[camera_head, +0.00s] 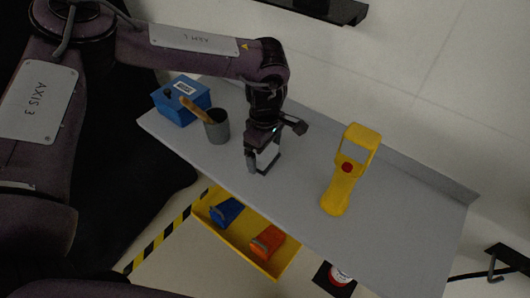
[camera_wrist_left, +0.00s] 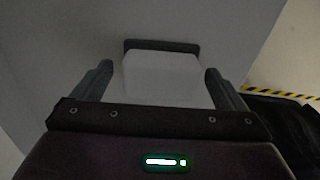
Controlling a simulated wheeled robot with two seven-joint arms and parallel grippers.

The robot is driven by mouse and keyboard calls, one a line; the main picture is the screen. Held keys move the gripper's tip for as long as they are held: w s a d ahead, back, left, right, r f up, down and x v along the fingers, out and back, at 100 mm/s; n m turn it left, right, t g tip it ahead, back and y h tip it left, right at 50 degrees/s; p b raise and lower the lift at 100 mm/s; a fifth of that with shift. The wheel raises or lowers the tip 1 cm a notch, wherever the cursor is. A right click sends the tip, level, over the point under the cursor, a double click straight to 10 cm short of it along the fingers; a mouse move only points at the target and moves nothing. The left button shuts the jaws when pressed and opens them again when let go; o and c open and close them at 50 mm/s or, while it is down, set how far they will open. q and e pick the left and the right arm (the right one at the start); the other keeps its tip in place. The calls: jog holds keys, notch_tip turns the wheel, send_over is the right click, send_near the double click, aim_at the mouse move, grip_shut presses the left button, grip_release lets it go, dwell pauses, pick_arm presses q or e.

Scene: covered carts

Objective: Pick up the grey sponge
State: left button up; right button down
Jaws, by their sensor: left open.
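A pale grey block, which looks like the grey sponge (camera_head: 267,156), is at the grey cart top (camera_head: 310,185), partly hidden by my left gripper (camera_head: 264,163). In the left wrist view the sponge (camera_wrist_left: 163,82) lies between the two open fingers of my left gripper (camera_wrist_left: 158,70). Gaps show between the sponge and the fingers there, so it is not gripped. A dark strip (camera_wrist_left: 160,46) runs along the sponge's far side; I cannot tell whether it is part of it. My right gripper is out of view.
A grey cup (camera_head: 217,127) with a wooden-handled tool and a blue box (camera_head: 181,103) stand left of the gripper. A yellow handheld device (camera_head: 343,190) lies to the right. A yellow tray (camera_head: 236,234) with blue and orange items is below the front edge.

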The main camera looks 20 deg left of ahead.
pick_arm(q)
jog(key=shift+f, duration=0.25)
jog(key=shift+c, duration=0.7)
jog(key=c, duration=1)
notch_tip(320, 180, up, 20)
jog(key=shift+r+b, duration=0.1)
jog(key=shift+b, duration=0.7)
